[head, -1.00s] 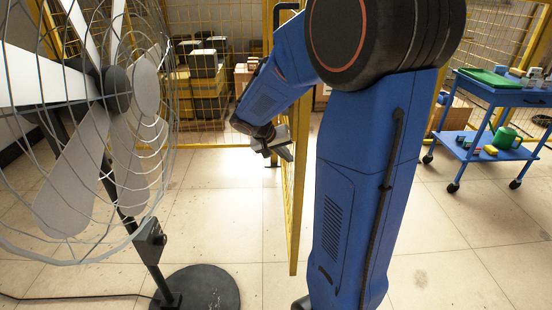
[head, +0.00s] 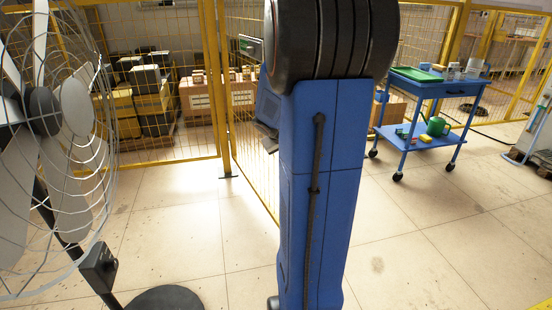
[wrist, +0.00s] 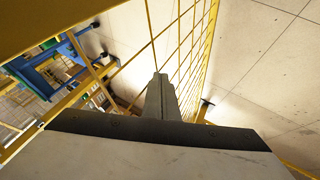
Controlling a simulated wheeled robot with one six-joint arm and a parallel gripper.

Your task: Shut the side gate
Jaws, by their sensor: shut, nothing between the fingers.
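The side gate (head: 243,150) is a yellow-framed wire mesh panel. In the head view it runs from beside a yellow post toward me and to the right, at an angle to the back fence. Its near part is hidden behind my blue arm. My gripper (head: 267,137) shows only partly at the arm's left edge, in front of the mesh. In the wrist view the gripper (wrist: 162,96) is shut and empty, with its fingertips close beside the gate mesh (wrist: 196,55). I cannot tell whether they touch it. The latch cannot be made out.
A large pedestal fan (head: 45,130) stands at the left, its round base (head: 165,299) on the floor. A blue trolley (head: 425,90) with small items stands at the right. Boxes (head: 145,100) lie behind the back fence (head: 175,160). The tiled floor between fan and gate is clear.

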